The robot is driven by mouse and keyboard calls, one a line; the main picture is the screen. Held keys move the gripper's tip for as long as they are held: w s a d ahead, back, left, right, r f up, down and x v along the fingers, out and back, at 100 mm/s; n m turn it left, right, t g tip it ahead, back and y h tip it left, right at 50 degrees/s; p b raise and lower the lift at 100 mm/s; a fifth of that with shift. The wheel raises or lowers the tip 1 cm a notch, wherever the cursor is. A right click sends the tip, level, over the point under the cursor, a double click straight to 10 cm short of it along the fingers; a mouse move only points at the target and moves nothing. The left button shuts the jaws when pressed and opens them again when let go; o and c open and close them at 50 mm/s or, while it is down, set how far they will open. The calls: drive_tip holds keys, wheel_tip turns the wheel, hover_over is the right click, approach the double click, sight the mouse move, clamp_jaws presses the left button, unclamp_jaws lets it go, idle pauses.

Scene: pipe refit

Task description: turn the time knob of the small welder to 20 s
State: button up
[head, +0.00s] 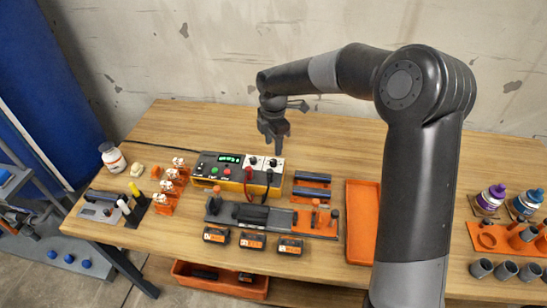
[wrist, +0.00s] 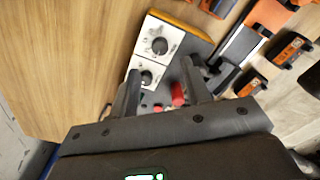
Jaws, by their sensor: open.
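The small welder (head: 235,174) is a grey and yellow box with a lit green display (head: 230,158), at the back middle of the bench. Two black knobs on white plates sit at its right end. In the wrist view these are the outer knob (wrist: 160,45) and the inner knob (wrist: 147,77). Their labels and settings are too small to read, so I cannot tell which is the time knob. My gripper (head: 273,142) is open and points down above the knob end. In the wrist view its fingers (wrist: 160,66) are apart, with the inner knob showing between them; contact is not visible.
Red plugs (wrist: 178,95) stand on the welder near the knobs, with dark cables in front. Orange clamps (head: 168,190) stand left of the welder. A grey and orange fixture (head: 310,220) and several batteries (head: 252,241) lie in front. An orange tray (head: 362,220) is to the right.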

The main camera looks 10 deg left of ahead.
sight(273, 160)
wheel_tip(273, 160, down, 7)
drive_tip(key=shift+r, duration=0.15)
clamp_jaws()
idle(0.5)
